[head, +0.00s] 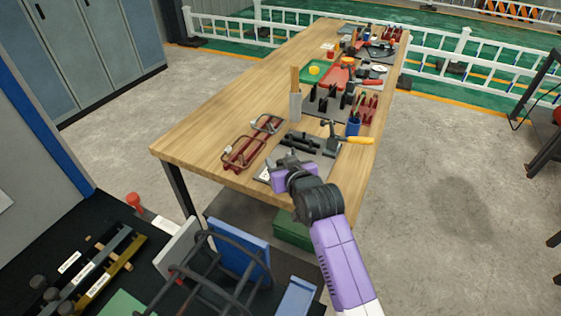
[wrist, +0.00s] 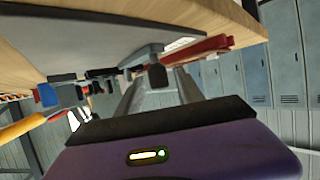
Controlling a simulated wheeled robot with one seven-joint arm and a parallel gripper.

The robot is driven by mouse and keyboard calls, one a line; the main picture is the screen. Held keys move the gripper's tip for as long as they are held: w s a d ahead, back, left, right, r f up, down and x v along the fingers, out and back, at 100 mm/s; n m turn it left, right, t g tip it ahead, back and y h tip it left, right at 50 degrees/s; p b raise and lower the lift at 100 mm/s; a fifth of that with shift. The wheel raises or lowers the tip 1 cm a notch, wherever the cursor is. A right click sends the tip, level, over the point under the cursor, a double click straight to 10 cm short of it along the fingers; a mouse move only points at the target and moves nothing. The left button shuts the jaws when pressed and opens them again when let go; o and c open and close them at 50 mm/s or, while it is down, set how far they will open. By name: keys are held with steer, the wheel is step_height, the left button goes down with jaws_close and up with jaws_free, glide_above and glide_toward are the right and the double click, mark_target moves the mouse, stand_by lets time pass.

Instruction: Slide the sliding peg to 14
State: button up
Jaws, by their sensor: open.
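A small dark upright knob (wrist: 157,76), which looks like the sliding peg, shows at the plate. My gripper (head: 291,158) is over this near end of the bench. Its grey fingers (wrist: 158,88) are apart, with the knob seen between them and nothing visibly held. I cannot tell whether they touch it. No scale numbers are readable.
A dark grey fixture (head: 300,142) and a hammer with a yellow handle (head: 355,139) lie just beyond my gripper. Red clamps (head: 244,152) lie to the left. A grey holder (head: 295,105) and a blue cup (head: 353,127) stand farther back. The bench's left side is bare.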

jaws_close()
stand_by(1.4)
